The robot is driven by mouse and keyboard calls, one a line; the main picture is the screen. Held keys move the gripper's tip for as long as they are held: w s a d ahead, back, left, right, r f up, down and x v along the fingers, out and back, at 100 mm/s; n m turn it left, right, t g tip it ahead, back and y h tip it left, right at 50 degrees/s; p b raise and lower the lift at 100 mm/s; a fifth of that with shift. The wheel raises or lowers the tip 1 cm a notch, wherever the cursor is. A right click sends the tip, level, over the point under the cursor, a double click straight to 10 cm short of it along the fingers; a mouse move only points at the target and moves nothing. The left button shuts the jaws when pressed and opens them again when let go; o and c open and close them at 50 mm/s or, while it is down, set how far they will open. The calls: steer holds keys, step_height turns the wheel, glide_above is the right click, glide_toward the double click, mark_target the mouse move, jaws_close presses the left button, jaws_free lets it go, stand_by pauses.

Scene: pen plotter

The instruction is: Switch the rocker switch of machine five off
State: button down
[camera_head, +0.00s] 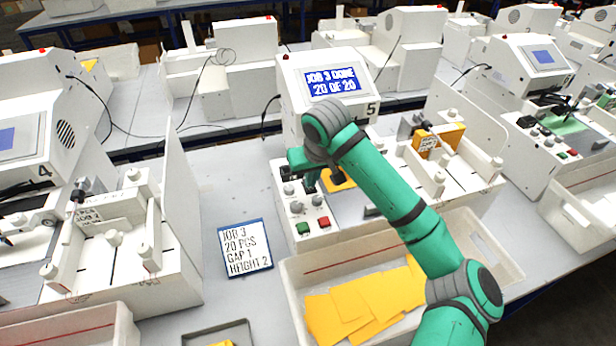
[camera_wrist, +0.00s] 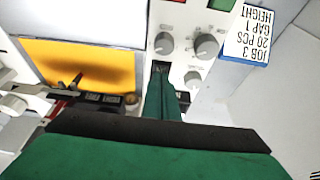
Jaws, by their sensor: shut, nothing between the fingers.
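Machine five (camera_head: 300,90) stands in the middle of the head view, its screen (camera_head: 333,83) lit with "JOB 3 DONE 20 OF 20". Its control panel (camera_head: 308,213) has several grey knobs, a green button (camera_head: 303,228) and a red button (camera_head: 324,222). My gripper (camera_head: 311,186) points down at the back of this panel, shut and empty. In the wrist view, the shut fingertips (camera_wrist: 161,78) are at a small dark rocker switch (camera_wrist: 160,67) beside the knobs (camera_wrist: 207,45). The fingers partly cover the switch; I cannot tell whether they touch it or which side is down.
A job card (camera_head: 246,248) lies left of the panel. A white bin (camera_head: 290,275) with yellow sheets (camera_head: 350,308) stands in front. Machine four (camera_head: 30,130) is at left, another machine (camera_head: 540,60) at right. Yellow material (camera_wrist: 85,62) lies beside the panel.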

steer(key=shift+w, duration=0.25)
steer(key=v, duration=1.4)
steer(key=shift+w, duration=0.25)
steer(key=shift+w+a+r, duration=0.1)
steer(key=shift+a, duration=0.05)
steer(key=x, duration=1.4)
steer(key=shift+w, duration=0.2)
steer(key=shift+w, duration=0.1)
